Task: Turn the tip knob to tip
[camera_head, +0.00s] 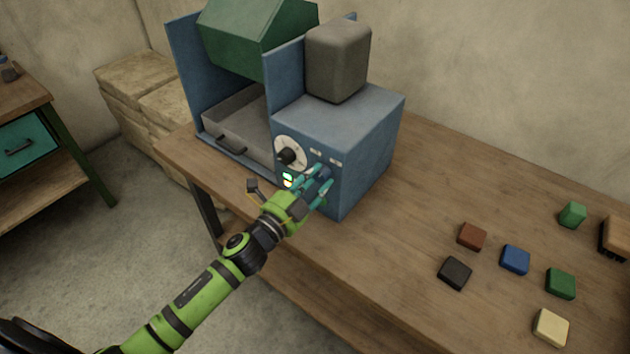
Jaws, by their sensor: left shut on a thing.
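A blue machine (362,140) stands on the wooden table, with a green hopper (262,38) tilted above a grey tray (238,118). Its front has a black dial knob (288,156) on a white round plate, and two small white labels to the right of it. My left gripper (321,178) is at the machine's front, right of and below the black dial. Its teal fingers are shut on a small dark-blue knob (323,172), mostly hidden by the fingers. I cannot read the knob's setting. My right gripper is not in view.
A grey rounded block (338,60) sits on top of the machine. Several coloured blocks, among them a blue one (515,259), and a brush (614,238) lie on the right of the table (420,190). Stone blocks and a workbench with a teal drawer (28,143) stand at left.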

